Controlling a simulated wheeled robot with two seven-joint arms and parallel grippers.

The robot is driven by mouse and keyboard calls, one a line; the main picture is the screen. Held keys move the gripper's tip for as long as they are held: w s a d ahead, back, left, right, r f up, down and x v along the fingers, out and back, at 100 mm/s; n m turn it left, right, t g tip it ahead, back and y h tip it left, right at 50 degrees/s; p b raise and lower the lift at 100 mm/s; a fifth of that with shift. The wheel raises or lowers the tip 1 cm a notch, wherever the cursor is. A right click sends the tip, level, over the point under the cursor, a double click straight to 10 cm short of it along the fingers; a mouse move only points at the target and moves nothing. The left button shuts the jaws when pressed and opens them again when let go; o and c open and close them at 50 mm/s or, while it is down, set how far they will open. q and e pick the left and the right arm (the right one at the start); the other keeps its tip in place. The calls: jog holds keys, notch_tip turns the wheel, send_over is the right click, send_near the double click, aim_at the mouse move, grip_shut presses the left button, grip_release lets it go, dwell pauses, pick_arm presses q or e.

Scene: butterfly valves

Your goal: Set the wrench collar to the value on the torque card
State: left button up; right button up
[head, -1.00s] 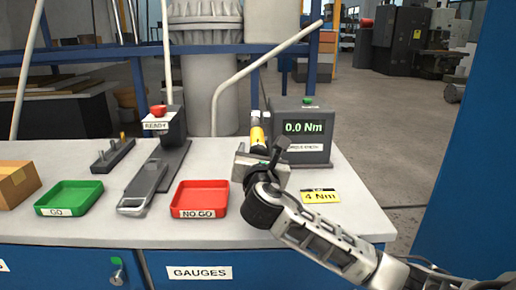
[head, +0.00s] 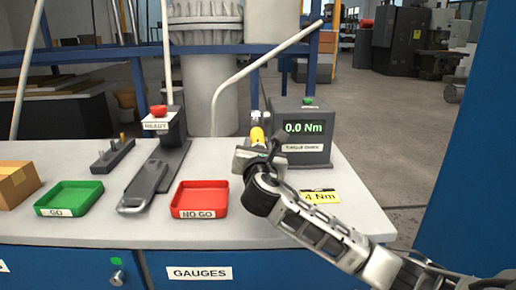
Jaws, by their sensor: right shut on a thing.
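The yellow torque card (head: 320,197) reads 4 Nm and lies on the bench at the right. The wrench (head: 257,136), with a yellow part showing, sits in a grey holder (head: 241,160) in front of the torque check box (head: 303,137), whose display reads 0.0 Nm. My right gripper (head: 268,162) is at the near end of the wrench and shut on its collar. The gripper and wrist hide the collar and any scale marks on it. My left gripper is not in view.
A red NO GO tray (head: 199,213) and a green GO tray (head: 69,211) stand on the white bench (head: 160,234). A grey fixture marked READY (head: 157,165) stands between them. A cardboard box (head: 16,186) is at the far left.

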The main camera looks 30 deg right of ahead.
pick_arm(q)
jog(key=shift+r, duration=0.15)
pick_arm(e)
jog(key=shift+m+p, duration=0.3)
jog(key=shift+m, duration=0.5)
jog(key=m, duration=0.2)
jog(key=shift+m+p, duration=0.3)
jog(key=m, duration=0.2)
jog(key=shift+f+m, duration=0.1)
jog(key=shift+m, duration=0.3)
jog(key=m, duration=0.6)
jog(key=shift+f, duration=0.1)
jog(key=m+b, duration=0.1)
jog(key=m, duration=0.5)
jog(key=shift+m, duration=0.3)
pick_arm(q)
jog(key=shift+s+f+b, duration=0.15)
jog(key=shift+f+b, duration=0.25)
jog(key=shift+b, duration=0.15)
pick_arm(e)
jog(key=shift+m, duration=1.9)
